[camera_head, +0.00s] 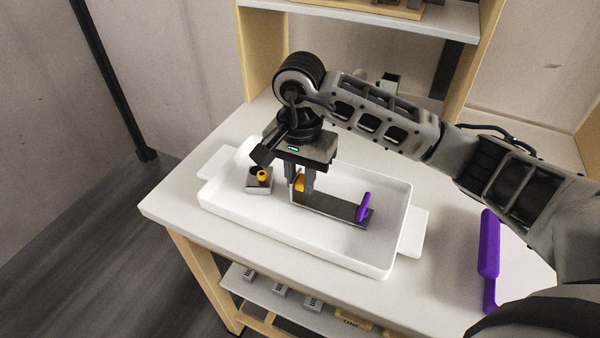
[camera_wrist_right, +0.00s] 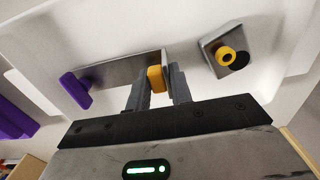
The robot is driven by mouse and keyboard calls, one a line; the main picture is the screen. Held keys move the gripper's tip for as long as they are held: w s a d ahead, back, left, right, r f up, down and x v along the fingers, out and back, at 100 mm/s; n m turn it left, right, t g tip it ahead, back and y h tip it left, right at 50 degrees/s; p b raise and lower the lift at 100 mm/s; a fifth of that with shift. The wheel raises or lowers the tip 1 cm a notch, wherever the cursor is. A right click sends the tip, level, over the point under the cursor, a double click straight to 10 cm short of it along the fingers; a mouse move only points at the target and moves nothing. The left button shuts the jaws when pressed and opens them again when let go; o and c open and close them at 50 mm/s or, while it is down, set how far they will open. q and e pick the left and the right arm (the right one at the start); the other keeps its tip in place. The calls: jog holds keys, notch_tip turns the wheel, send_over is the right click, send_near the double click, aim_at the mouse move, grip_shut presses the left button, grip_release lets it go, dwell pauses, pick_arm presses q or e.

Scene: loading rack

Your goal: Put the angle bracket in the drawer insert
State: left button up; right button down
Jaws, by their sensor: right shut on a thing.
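The angle bracket is a grey metal plate (camera_head: 325,206) with an upright yellow grip (camera_head: 299,184) at one end and a purple grip (camera_head: 364,207) at the other. It is inside the white tray, which looks like the drawer insert (camera_head: 395,252), close to its floor; I cannot tell whether it touches. My right gripper (camera_head: 300,188) points down and is shut on the yellow grip. In the right wrist view the yellow grip (camera_wrist_right: 156,78) sits between the fingers, with the purple grip (camera_wrist_right: 76,90) to the left. My left gripper is not in view.
A small grey block with a yellow knob (camera_head: 259,181) stands in the tray, left of my gripper. A purple bar (camera_head: 488,245) is on the table at the right. Grey boxes (camera_head: 281,289) sit on the shelf below. A wooden rack shelf (camera_head: 400,14) is behind.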

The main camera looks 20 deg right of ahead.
jog(key=shift+f+b, duration=0.4)
jog(key=c, duration=1.3)
grip_release()
jog(key=shift+r, duration=0.1)
jog(key=shift+o, duration=0.2)
jog(key=shift+r+p, duration=0.35)
jog(key=shift+r, duration=0.05)
notch_tip(320, 180, up, 12)
jog(key=shift+f+b, duration=0.2)
jog(key=shift+b, duration=0.15)
